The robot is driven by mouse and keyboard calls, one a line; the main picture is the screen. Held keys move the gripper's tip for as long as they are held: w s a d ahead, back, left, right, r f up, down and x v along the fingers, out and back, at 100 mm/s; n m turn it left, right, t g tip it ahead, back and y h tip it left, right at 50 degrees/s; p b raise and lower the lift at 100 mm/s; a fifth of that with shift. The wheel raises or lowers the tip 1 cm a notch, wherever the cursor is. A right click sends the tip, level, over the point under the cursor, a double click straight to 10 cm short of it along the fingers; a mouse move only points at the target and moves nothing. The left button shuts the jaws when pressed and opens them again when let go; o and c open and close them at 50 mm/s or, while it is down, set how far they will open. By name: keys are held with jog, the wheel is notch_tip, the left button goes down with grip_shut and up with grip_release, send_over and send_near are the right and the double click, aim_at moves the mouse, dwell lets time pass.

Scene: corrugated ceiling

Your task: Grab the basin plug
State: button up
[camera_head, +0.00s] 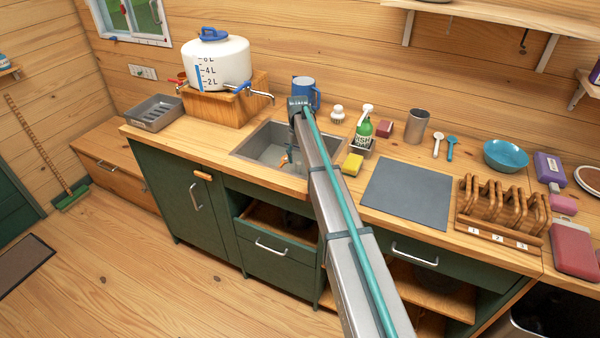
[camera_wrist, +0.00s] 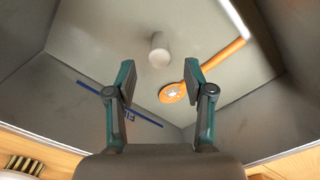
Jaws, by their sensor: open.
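In the wrist view a pale grey round-ended knob (camera_wrist: 159,50), which looks like the basin plug, stands on the grey floor of the basin (camera_wrist: 85,50). My gripper (camera_wrist: 158,80) is open and empty, its two teal-and-grey fingers apart. In this view the knob appears just beyond the gap between the fingertips, touched by neither. In the head view the basin (camera_head: 258,147) is set in the wooden counter. My arm hides its right part, and I cannot make out the plug there.
A blue line marks the basin wall. Around the basin stand a water tank (camera_head: 216,65), a blue mug (camera_head: 303,88) and a yellow sponge (camera_head: 352,165).

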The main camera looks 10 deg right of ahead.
aim_at(299, 169)
jog(key=shift+s+f+p, duration=0.2)
jog(key=shift+f+p, duration=1.15)
jog(key=shift+f, duration=2.05)
grip_shut()
